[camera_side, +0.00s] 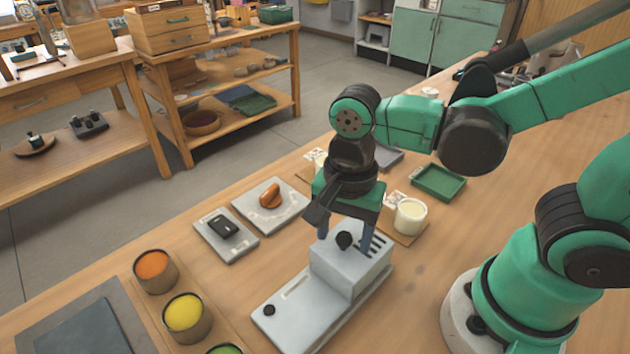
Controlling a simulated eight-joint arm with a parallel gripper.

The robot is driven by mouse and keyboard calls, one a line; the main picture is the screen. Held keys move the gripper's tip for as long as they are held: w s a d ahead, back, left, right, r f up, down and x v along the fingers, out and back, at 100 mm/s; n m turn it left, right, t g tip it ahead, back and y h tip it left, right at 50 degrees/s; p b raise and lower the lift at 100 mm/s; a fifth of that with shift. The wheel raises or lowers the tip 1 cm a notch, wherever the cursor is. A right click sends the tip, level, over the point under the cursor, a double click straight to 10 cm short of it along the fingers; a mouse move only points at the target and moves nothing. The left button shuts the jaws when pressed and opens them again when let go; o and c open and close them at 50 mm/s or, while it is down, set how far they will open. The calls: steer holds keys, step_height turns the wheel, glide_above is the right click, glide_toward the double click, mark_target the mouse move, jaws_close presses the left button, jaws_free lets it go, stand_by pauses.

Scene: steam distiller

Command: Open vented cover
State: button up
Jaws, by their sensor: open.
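The steam distiller is a light grey unit (305,315) on the wooden table, with a low base and a raised box at its right end. The vented cover (365,245) is the top of that box, with dark slots and a black round knob (345,240). It looks closed. My gripper (346,240) points down over the cover, its fingers apart, one on the left of the knob and one on the right near the slots. The knob lies between the fingers in this view. Whether a finger touches the cover cannot be told.
Left of the distiller lie a plate with a black switch (225,227) and a plate with an orange knob (270,197). Cups of orange (152,266) and yellow (184,312) stand at the front left. A cream jar (410,217) and green tray (440,182) stand close behind.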

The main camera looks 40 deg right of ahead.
steer(key=shift+f, duration=0.35)
jaws_close()
stand_by(1.3)
